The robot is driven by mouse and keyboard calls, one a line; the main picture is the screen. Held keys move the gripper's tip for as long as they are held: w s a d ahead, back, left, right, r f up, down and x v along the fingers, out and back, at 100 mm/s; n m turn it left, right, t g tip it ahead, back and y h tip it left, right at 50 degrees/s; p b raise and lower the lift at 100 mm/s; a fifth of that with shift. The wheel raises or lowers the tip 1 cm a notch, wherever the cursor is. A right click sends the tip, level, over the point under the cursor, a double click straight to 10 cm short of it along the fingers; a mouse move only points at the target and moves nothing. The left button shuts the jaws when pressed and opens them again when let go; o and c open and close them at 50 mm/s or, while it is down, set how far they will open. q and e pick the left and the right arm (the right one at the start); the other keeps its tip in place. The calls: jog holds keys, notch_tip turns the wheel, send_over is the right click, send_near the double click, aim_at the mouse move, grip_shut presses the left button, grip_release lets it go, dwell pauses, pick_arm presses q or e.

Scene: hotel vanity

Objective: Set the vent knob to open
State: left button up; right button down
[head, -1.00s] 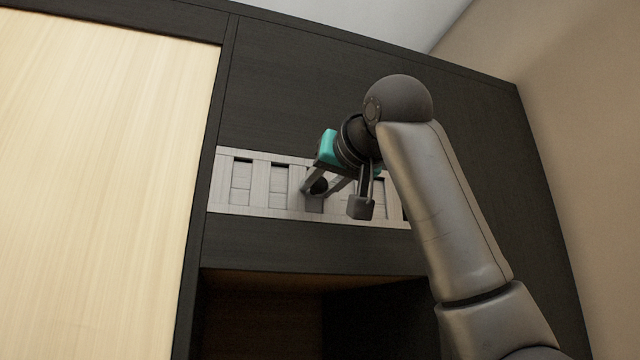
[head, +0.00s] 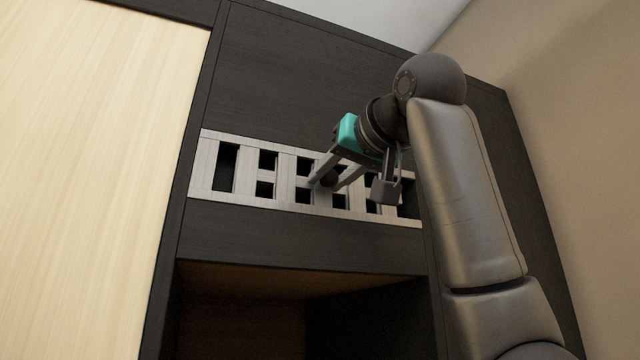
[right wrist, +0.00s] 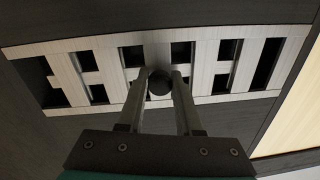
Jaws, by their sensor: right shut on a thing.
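The vent (head: 207,165) is a pale metal grille in the dark panel, with several dark openings showing between its bars. A small dark round knob (head: 329,178) stands out from the grille; it also shows in the right wrist view (right wrist: 159,83). My right gripper (head: 326,186) is shut on the knob, with one finger on each side of it. The fingers and arm hide part of the grille's right end in the head view. In the right wrist view the whole grille is seen, with dark gaps on both sides of the knob. My left gripper is not in view.
A light wood door panel (head: 80,180) stands to the left of the vent. An open dark compartment (head: 250,310) lies below it. A beige wall (head: 570,150) is on the right. The space in front of the grille's left part is clear.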

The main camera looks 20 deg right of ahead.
jog(key=shift+d+r, duration=0.15)
jog(key=c, duration=0.6)
grip_release()
jog(key=shift+d, duration=0.1)
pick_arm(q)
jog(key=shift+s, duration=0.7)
pick_arm(e)
jog(key=shift+s, duration=0.2)
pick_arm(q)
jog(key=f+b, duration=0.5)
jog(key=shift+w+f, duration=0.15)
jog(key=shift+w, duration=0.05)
pick_arm(e)
jog(key=s+d, duration=0.1)
jog(key=s, duration=1.4)
jog(key=shift+w+d, duration=0.1)
